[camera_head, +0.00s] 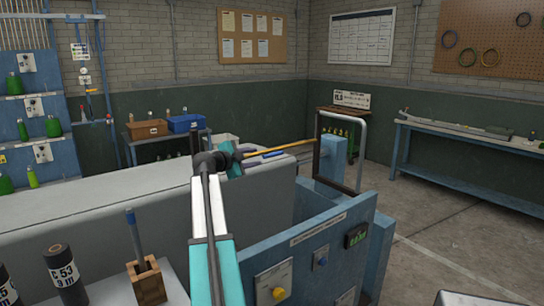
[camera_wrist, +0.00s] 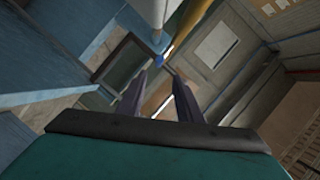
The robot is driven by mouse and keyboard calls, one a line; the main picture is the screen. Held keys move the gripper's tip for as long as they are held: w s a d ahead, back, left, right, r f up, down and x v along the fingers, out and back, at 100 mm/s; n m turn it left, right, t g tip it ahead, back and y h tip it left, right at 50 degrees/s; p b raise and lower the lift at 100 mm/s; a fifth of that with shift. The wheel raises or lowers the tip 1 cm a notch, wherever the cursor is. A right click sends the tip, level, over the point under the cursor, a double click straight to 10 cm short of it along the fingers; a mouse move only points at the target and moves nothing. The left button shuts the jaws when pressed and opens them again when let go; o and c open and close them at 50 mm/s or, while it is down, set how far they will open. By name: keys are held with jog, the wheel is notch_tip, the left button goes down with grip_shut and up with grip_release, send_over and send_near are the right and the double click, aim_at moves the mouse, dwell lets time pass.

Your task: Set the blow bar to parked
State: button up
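A thin yellow bar (camera_head: 280,148), which may be the blow bar, runs from beside my wrist toward a dark upright frame (camera_head: 318,158) at the machine's far end. In the wrist view a yellow bar (camera_wrist: 195,25) runs up from near the fingertips, beside a pale rod with a blue tip (camera_wrist: 157,30). My gripper (camera_wrist: 161,76) has its two dark fingers apart, with nothing seen between them. In the head view my gripper (camera_head: 270,155) is over the machine, just below the yellow bar. I cannot tell whether it touches the bar, or the bar's setting.
The blue machine panel (camera_head: 315,258) in front carries a yellow knob (camera_head: 279,293), a blue knob (camera_head: 320,258) and a green-digit display (camera_head: 357,235). A grey rail (camera_head: 362,150) stands behind the frame. A workbench (camera_head: 470,140) is at right; the floor (camera_head: 450,235) there is clear.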

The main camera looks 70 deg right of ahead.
aim_at(270, 155)
jog(key=shift+d, duration=0.15)
jog(key=p+x, duration=0.4)
jog(key=x, duration=0.9)
jog(key=shift+s+d+f, duration=0.15)
jog(key=shift+d, duration=0.05)
grip_shut()
jog(key=shift+a, duration=0.35)
jog(key=shift+d, duration=0.25)
